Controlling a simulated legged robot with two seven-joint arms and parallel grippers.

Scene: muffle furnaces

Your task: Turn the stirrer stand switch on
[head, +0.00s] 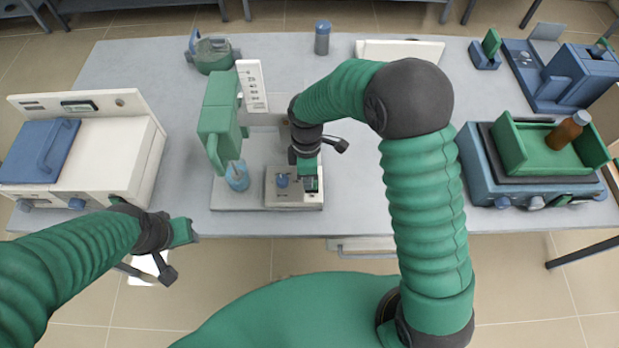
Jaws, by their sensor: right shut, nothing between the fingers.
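The stirrer stand has a green upright head (218,120), a flat grey base plate (236,201) and a beige control box (290,199) with a blue knob (282,181). A small blue vessel (237,176) sits below the green head. My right gripper (311,186) is shut and empty, pointing down at the right part of the control box, close to a dark switch-like spot. It covers part of that spot, so the switch position and any contact cannot be made out. My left gripper (186,232) hangs in front of the bench edge, away from the stand; its jaw opening is unclear.
A white device with a blue lid (42,150) stands at the left. A blue device (533,193) carrying a green tray (505,144) and a brown bottle (567,132) stands at the right. A blue-capped jar (322,38) and a green-blue device (212,54) are at the back.

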